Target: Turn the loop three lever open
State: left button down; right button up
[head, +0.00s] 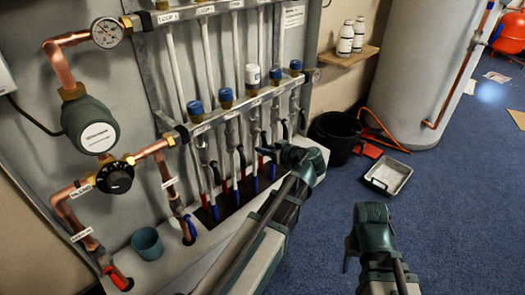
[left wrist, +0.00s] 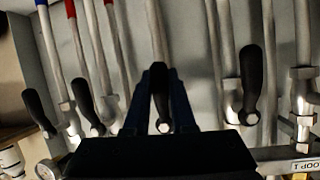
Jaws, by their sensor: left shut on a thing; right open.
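In the left wrist view, a black lever handle (left wrist: 162,103) stands between the two dark fingers of my left gripper (left wrist: 163,92), which are shut on it. The label for this lever is hidden; a "LOOP 1" label (left wrist: 306,165) shows at the right edge, two valves away. In the head view my left gripper (head: 268,150) is at the lower row of valves on the manifold (head: 230,112), and covers the held lever. My right gripper (head: 368,238) is open and empty, low over the blue floor, away from the manifold.
Neighbouring black levers flank the held one: one to the right (left wrist: 251,85) and one to the left (left wrist: 85,105). A black bucket (head: 335,135), a grey tray (head: 388,177) and a white tank (head: 415,70) stand right of the manifold. Open carpet (head: 450,200) lies at right.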

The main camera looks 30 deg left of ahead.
pick_arm(q)
jog(key=shift+w+d+n, duration=0.1)
jog(key=shift+w+n, duration=0.1)
jog(key=shift+n, duration=0.2)
jog(key=shift+w+t, duration=0.1)
jog(key=shift+t, duration=0.3)
jog(key=c, duration=0.8)
grip_release()
jog(key=shift+o, duration=0.2)
jog(key=p+v, duration=0.5)
jog(key=v, duration=0.8)
jog(key=shift+d+r, duration=0.2)
jog(key=shift+d, duration=0.1)
